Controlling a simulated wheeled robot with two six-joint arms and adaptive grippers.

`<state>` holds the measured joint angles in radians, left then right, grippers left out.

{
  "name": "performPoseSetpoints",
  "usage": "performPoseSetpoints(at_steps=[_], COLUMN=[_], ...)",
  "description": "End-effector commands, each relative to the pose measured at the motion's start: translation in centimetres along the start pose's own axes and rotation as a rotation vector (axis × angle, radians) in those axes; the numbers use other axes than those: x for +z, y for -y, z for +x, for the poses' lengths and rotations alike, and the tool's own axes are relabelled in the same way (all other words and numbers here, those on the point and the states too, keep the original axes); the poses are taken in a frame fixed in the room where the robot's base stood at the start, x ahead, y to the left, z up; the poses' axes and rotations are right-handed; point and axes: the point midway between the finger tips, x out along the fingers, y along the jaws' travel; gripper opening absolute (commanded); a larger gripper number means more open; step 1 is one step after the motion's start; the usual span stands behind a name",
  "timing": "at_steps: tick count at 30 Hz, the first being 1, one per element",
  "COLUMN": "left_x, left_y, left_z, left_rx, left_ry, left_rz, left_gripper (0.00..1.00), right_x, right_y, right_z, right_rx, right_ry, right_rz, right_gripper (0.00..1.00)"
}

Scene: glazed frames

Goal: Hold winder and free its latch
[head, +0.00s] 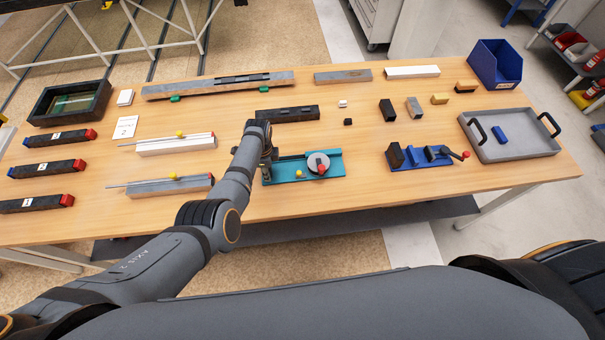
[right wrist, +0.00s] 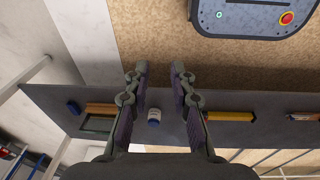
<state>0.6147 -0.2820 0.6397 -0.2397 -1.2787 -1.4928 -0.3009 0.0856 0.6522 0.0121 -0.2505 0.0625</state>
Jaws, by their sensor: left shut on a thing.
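The winder (head: 330,158) has a teal base and stands on the wooden table in front of me. I cannot tell the latch's state. My right gripper (right wrist: 159,68) is open and empty in the right wrist view, away from the winder and out of the head view.
A blue clamp-like device (head: 425,156) with a red-knobbed crank is to the right. A grey tray (head: 520,143) and blue bin (head: 494,64) stand farther right. A black bar (head: 287,113) lies behind the winder. Rails with yellow knobs (head: 176,144) lie left.

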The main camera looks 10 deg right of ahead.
Motion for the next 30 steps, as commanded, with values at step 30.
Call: performPoseSetpoints(at_steps=[30], left_x=[-0.1], left_y=[-0.5], left_z=[0.4], left_rx=[0.012], left_ry=[-0.002], left_rz=[0.001], left_gripper=[0.0], right_x=[-34.2], right_y=[11.9], right_z=[-34.1], right_rx=[-0.648], right_ry=[0.453], right_rz=[2.244], right_gripper=[0.0])
